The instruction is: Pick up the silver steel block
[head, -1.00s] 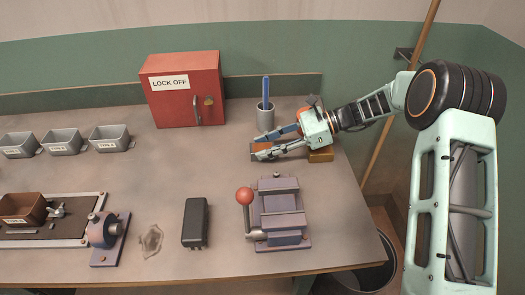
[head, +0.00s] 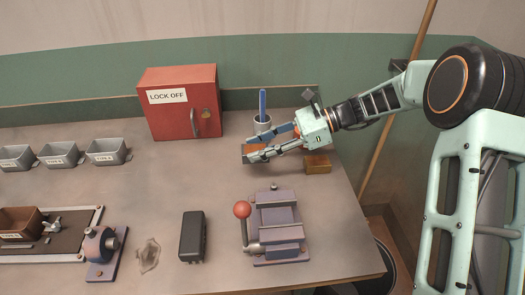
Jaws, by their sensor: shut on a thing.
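My gripper (head: 248,149) reaches in from the right over the back right of the table. A brass-coloured block (head: 317,165) lies on the table beneath and right of the gripper's body, apart from the fingers. I cannot make out a plainly silver steel block. The fingers hide part of the held block, and I cannot tell how high it is above the table.
A grey cup (head: 262,126) with a blue rod stands just behind the gripper. A red lock-off box (head: 180,103) stands back left. A red-knobbed vise (head: 277,222) and a dark block (head: 193,236) stand in front. Grey bins (head: 108,151) line the left.

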